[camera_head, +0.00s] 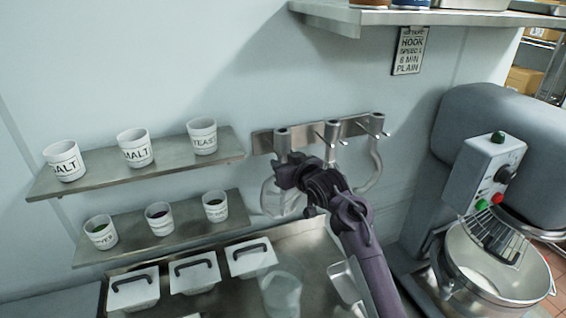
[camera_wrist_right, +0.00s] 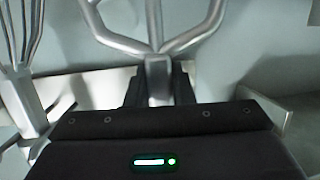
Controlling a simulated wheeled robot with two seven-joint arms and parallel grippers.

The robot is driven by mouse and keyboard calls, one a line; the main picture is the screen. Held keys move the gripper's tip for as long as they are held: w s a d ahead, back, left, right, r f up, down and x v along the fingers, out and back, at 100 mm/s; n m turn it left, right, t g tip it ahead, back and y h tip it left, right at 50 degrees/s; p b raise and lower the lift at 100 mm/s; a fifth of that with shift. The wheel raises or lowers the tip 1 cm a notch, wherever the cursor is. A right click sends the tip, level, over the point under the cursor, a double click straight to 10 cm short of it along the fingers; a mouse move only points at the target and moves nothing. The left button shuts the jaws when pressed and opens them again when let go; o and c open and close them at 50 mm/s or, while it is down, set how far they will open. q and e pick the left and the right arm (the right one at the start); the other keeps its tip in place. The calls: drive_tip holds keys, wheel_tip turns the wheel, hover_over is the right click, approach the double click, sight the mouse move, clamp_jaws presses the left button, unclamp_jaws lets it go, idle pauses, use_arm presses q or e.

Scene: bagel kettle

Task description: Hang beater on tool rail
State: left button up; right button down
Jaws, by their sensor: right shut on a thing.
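The tool rail (camera_head: 355,127) is a metal strip with pegs on the wall. My right gripper (camera_head: 325,172) is in front of its middle, shut on the beater. In the right wrist view the beater (camera_wrist_right: 156,68) is a grey metal piece with branching arms, its stem between my fingers. In the head view its top collar (camera_head: 332,131) shows at the rail's middle; my gripper and arm hide most of the rest. I cannot tell whether the collar is on a peg. My left gripper is out of view.
A whisk (camera_head: 282,139) is at the rail's left and shows in the wrist view (camera_wrist_right: 22,90). A curved hook (camera_head: 376,165) hangs at the right. A mixer (camera_head: 480,165) stands at right. Shelves with cups (camera_head: 136,148) are at left; lidded bins (camera_head: 190,272) stand below.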

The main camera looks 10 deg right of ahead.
drive_tip(key=shift+f, duration=0.15)
idle(0.5)
drive_tip(key=c, duration=0.8)
unclamp_jaws()
drive_tip(key=shift+f, duration=0.1)
drive_tip(key=shift+c, duration=0.2)
drive_tip(key=shift+s, duration=0.2)
drive_tip(key=shift+s+d+r+p, duration=0.15)
drive_tip(key=shift+r+p, duration=0.1)
drive_tip(key=shift+p, duration=0.2)
drive_tip(key=shift+p+v, duration=0.6)
drive_tip(key=shift+v, duration=0.35)
drive_tip(key=p+v, duration=0.2)
drive_tip(key=shift+s, duration=0.25)
